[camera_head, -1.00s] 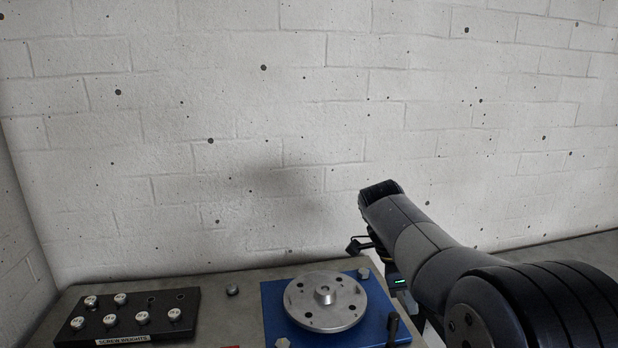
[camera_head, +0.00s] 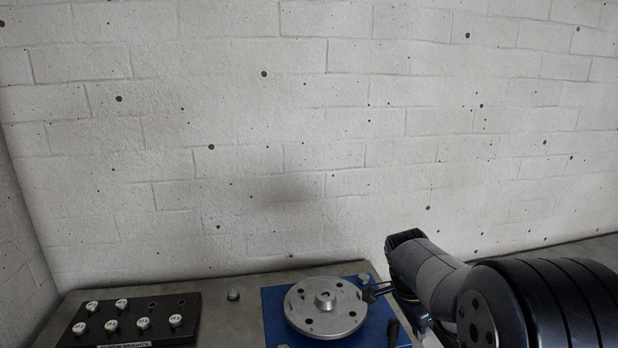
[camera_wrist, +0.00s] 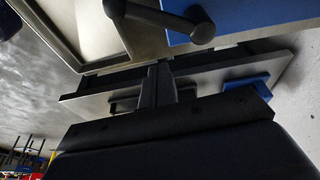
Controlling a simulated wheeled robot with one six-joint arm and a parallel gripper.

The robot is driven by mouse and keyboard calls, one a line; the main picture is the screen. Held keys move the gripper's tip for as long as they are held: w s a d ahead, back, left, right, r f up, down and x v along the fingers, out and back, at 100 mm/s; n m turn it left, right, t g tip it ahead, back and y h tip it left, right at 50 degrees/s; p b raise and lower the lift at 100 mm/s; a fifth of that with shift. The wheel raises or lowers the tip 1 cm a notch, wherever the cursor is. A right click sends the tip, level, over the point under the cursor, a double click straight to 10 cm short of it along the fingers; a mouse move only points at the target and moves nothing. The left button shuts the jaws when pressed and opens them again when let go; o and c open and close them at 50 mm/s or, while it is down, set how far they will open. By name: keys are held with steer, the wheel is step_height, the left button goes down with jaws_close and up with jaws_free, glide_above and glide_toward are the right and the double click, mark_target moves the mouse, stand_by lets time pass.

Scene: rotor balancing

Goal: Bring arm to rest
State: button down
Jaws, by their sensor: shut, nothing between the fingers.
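My arm (camera_head: 437,275) reaches in from the lower right in the head view, and its wrist is low beside the blue base. My gripper (camera_wrist: 159,72) shows in the wrist view with its two dark fingers together and nothing between them. The grey rotor disc (camera_head: 325,307), with a raised hub and several holes, lies flat on the blue base (camera_head: 275,300). A small dark part of my wrist overlaps the base near the disc's right edge; I cannot tell whether it touches.
A black block (camera_head: 185,308) holding several white-topped screw weights stands at the lower left. The pale block wall (camera_head: 250,130) stands behind the bench.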

steer(key=n, duration=0.2)
steer(key=w+d+n+t+p, duration=0.1)
steer(key=w+n+p, duration=0.1)
steer(key=n, duration=0.1)
steer(key=shift+d+f+n+t+y, duration=0.2)
steer(key=shift+n+t+y, duration=0.1)
steer(key=shift+t+y, duration=0.1)
steer(key=n, duration=0.1)
steer(key=w+d+n+t+p, duration=0.1)
steer(key=n, duration=0.1)
steer(key=shift+w, duration=0.15)
steer(key=shift+w+d+n, duration=0.15)
steer(key=shift+w+n, duration=0.1)
steer(key=shift+n, duration=0.15)
step_height(320, 180, up, 10)
steer(key=b, duration=0.1)
steer(key=shift+s+a+f, duration=0.2)
steer(key=shift+s, duration=0.05)
